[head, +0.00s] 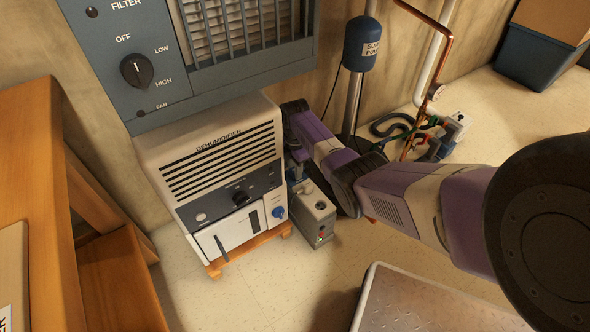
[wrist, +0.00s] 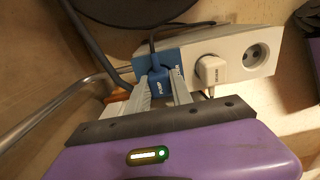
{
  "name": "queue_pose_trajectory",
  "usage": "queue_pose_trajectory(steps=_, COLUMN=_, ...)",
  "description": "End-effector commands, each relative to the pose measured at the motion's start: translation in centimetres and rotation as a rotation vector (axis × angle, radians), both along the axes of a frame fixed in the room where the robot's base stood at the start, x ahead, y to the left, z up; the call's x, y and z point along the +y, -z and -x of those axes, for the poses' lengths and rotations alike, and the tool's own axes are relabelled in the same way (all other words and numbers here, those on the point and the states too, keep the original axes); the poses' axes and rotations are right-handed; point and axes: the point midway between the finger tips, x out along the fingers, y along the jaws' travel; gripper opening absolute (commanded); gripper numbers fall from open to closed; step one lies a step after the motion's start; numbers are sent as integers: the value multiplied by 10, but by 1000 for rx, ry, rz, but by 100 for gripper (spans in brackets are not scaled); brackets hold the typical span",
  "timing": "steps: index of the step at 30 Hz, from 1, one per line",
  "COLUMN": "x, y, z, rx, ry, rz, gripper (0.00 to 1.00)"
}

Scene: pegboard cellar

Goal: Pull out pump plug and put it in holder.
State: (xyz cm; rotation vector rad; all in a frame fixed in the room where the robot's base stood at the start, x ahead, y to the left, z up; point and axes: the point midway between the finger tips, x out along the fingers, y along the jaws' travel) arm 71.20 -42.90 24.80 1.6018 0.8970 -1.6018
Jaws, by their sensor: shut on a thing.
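In the wrist view my gripper (wrist: 165,92) has its pale fingers closed on either side of a small blue plug (wrist: 158,78) marked PUMP. A dark cord runs up from the plug. The plug sits against the blue end section of a white socket strip (wrist: 235,50); I cannot tell whether its pins are fully in. My fingertips partly cover the plug. In the head view my gripper is hidden or too unclear to pick out. The sump pump (head: 362,45) is a blue cylinder on a metal post. I cannot make out the holder.
A white plug (wrist: 212,72) and an empty round socket (wrist: 257,53) are on the strip right beside my fingers. The dehumidifier (head: 215,165) and a grey box (head: 318,215) stand left of my arm. A pale-topped metal surface (head: 420,305) is in front. Copper pipe (head: 448,50) runs behind.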

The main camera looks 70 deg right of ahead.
Motion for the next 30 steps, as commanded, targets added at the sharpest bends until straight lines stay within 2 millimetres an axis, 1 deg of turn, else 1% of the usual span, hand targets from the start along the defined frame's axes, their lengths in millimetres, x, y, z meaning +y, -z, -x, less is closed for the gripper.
queue_pose_trajectory(steps=28, x=0, y=-1, z=0, rx=0, ry=0, rz=0, gripper=0)
queue_pose_trajectory(steps=29, x=0, y=-1, z=0, rx=0, ry=0, rz=0, gripper=28)
queue_pose_trajectory(steps=30, x=0, y=-1, z=0, rx=0, ry=0, rz=0, gripper=36)
